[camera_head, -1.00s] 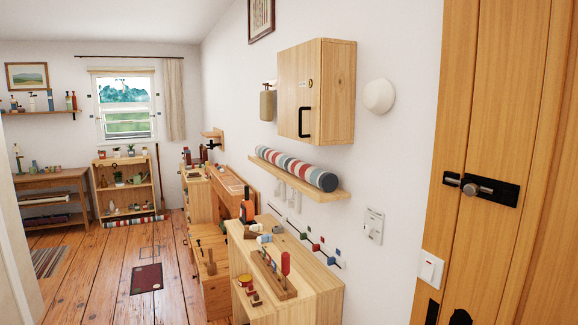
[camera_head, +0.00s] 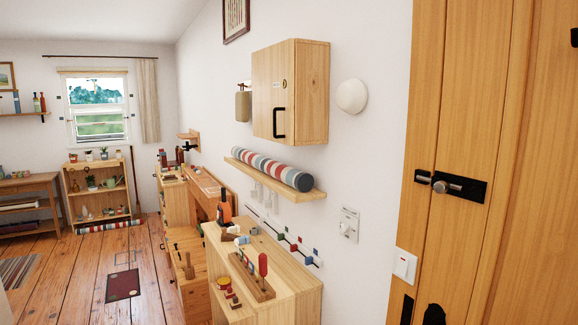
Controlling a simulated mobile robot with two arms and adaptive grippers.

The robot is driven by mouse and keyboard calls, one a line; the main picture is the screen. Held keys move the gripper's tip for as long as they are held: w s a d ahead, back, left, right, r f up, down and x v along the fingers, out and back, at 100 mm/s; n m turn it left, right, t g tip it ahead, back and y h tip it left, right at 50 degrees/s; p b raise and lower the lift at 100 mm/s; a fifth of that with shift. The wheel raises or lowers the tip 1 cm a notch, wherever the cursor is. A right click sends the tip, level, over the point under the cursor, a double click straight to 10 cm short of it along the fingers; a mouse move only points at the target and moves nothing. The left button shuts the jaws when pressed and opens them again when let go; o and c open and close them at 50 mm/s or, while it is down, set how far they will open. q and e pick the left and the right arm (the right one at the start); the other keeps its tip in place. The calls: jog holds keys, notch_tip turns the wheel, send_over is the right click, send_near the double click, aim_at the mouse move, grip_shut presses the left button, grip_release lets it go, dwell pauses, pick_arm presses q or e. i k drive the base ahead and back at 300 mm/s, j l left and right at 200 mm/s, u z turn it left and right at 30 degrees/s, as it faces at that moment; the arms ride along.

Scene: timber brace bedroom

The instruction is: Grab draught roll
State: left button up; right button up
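A striped draught roll (camera_head: 272,168) in red, white, blue and grey lies along a narrow wooden wall shelf (camera_head: 316,194), below a wooden wall cabinet. A second, similar striped roll (camera_head: 104,225) lies on the floor at the foot of the low bookshelf by the window.
A wooden cabinet (camera_head: 301,305) with small tools on top stands below the wall shelf. The wall cabinet (camera_head: 292,90) hangs above it. A wooden door (camera_head: 459,130) with a latch is close on the right. Bare floor (camera_head: 75,290) with a small dark red mat (camera_head: 122,285) lies to the left.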

aim_at(301, 181)
jog(key=i+j+z, duration=0.25)
jog(key=z, duration=0.2)
jog(key=i+j+z, duration=0.15)
jog(key=j+z, duration=0.3)
jog(key=i+j+z, duration=0.1)
jog(key=j, duration=0.3)
jog(key=i+j+z, duration=0.1)
jog(key=j, duration=0.35)
jog(key=i+j, duration=0.25)
jog(key=j, duration=0.15)
jog(key=i+j+z, duration=0.15)
jog(key=j, duration=0.3)
jog(key=j+z, duration=0.1)
jog(key=j, duration=0.35)
jog(key=i+j+z, duration=0.1)
jog(key=j, duration=0.35)
jog(key=i, duration=0.05)
